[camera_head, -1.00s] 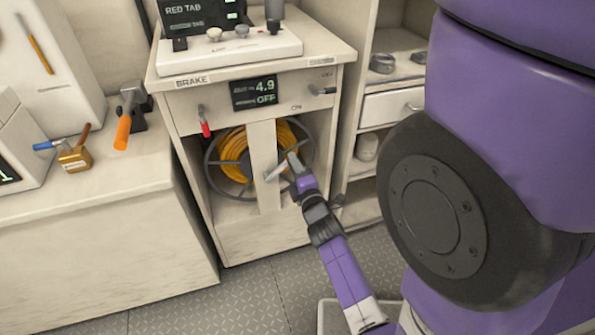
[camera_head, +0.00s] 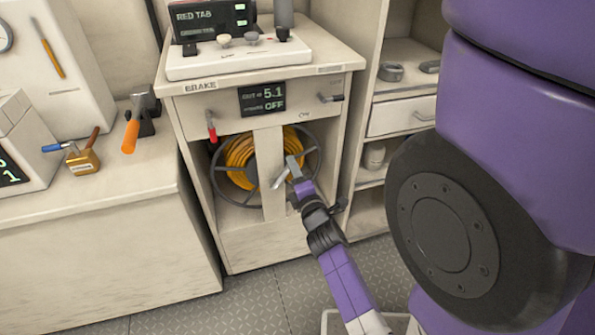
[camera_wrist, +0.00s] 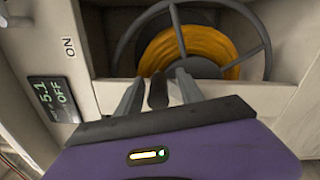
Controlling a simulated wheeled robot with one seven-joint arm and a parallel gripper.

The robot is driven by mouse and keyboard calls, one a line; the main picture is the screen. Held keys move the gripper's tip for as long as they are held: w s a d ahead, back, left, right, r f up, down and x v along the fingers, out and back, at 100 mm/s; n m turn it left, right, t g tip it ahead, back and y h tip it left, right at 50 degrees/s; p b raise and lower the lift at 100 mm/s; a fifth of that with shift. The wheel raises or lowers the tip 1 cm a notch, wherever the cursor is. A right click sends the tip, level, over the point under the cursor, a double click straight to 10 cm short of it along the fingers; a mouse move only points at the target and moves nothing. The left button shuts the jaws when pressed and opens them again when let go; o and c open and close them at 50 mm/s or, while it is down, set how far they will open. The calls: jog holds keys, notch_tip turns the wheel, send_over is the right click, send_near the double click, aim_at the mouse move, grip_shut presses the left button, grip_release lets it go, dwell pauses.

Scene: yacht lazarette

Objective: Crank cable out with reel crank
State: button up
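The cable reel (camera_head: 236,176), a dark spoked wheel wound with yellow-orange cable, sits in an open cabinet behind a pale upright post (camera_head: 271,165). It also shows in the wrist view (camera_wrist: 190,45). My gripper (camera_head: 287,172) is in front of the post's right side. In the wrist view my gripper's two grey fingers (camera_wrist: 160,85) stand apart, one on each side of a dark crank knob (camera_wrist: 157,93). Small gaps seem to show beside the knob; contact is unclear. The crank's arm cannot be made out. The display (camera_head: 262,97) reads 5.1 and OFF.
A red-tipped brake lever (camera_head: 211,127) hangs left of the display, and a small dark handle (camera_head: 331,98) sticks out at right. A bench (camera_head: 90,205) with tools is at left, open shelves (camera_head: 399,85) at right. My arm covers the right side.

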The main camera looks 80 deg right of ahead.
jog(key=shift+s+f, duration=0.1)
jog(key=shift+s, duration=0.15)
jog(key=shift+s+a, duration=0.1)
jog(key=shift+a, duration=0.2)
jog(key=v, duration=0.7)
jog(key=shift+a, duration=0.1)
